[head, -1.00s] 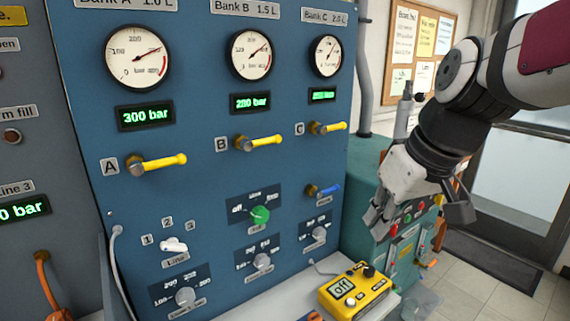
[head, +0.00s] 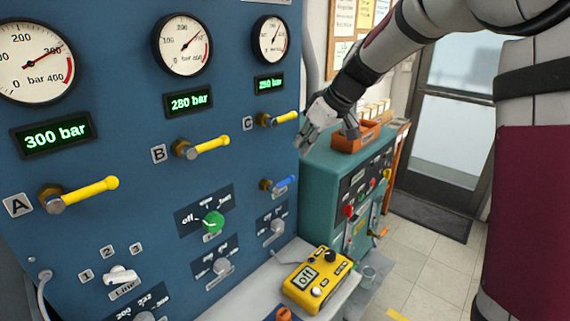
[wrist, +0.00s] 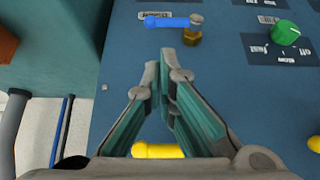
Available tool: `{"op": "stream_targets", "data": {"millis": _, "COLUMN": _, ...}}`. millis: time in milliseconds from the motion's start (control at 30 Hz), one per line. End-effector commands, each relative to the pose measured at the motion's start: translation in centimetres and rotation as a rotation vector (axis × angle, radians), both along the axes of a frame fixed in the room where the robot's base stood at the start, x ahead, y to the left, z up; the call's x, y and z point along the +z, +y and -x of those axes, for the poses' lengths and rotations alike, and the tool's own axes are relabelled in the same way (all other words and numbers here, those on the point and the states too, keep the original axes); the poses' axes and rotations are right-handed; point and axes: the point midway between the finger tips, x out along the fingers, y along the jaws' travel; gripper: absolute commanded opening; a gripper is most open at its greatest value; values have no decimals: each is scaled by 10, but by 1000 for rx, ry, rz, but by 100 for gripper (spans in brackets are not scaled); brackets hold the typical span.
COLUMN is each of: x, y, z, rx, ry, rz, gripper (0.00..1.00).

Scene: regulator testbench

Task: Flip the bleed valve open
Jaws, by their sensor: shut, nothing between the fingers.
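The blue-handled valve (head: 279,184), which I take for the bleed valve, sits on the blue panel below yellow lever C. Its blue handle points right in the head view, lying roughly level. In the wrist view the blue handle (wrist: 168,22) and its brass stem are ahead, beyond my fingertips, with a small label beside it that I cannot read. My gripper (wrist: 163,62) is shut and empty, its fingertips apart from the blue handle. In the head view my gripper (head: 306,141) is at the panel's right edge, above and right of the blue handle.
Yellow lever C (head: 279,119) is close to my gripper; it shows partly behind my fingers in the wrist view (wrist: 158,151). A green knob (head: 213,222) is left of the blue handle. A yellow meter (head: 318,279) sits on the shelf below. A teal cabinet (head: 327,185) stands right.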

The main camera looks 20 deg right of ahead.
Motion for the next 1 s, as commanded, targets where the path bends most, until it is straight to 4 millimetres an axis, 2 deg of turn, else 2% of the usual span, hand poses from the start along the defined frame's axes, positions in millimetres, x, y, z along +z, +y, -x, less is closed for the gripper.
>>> {"op": "stream_targets", "data": {"millis": 200, "x": -1, "y": 0, "z": 0, "rx": -1, "ry": 1, "rz": 0, "gripper": 0}}
{"op": "stream_targets", "data": {"millis": 333, "x": -9, "y": 3, "z": -4, "rx": 0, "ry": 2, "rz": 0, "gripper": 0}}
{"op": "stream_targets", "data": {"millis": 700, "x": -60, "y": 23, "z": -31, "rx": 0, "ry": 4, "rz": 0, "gripper": 0}}
{"op": "stream_targets", "data": {"millis": 1000, "x": -82, "y": 31, "z": -45, "rx": -1, "ry": 1, "rz": 0, "gripper": 0}}
